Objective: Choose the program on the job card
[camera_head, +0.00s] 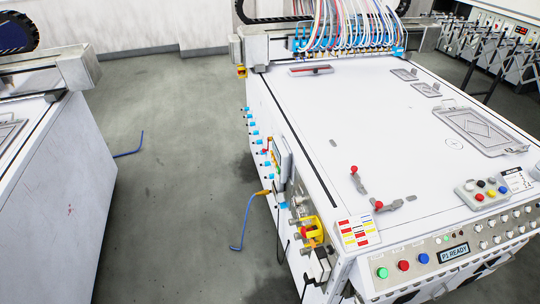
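A white machine with a flat top (400,130) fills the right half. On its front panel a small display (453,253) reads "P1 READY". Left of the display are a green button (382,272), a red button (403,265) and a blue button (423,258). Several small knobs (497,239) sit to its right. A white card with red, yellow and blue blocks (358,231) lies at the top's front left corner. A small white label with dark print (516,180) is at the right; its text is too small to read. Neither gripper shows.
A grey box with coloured buttons (482,192) sits on the top near the right. Red-knobbed clamps (357,178) and a grey frame plate (480,130) lie on the top. Coloured hoses (345,22) rise at the back.

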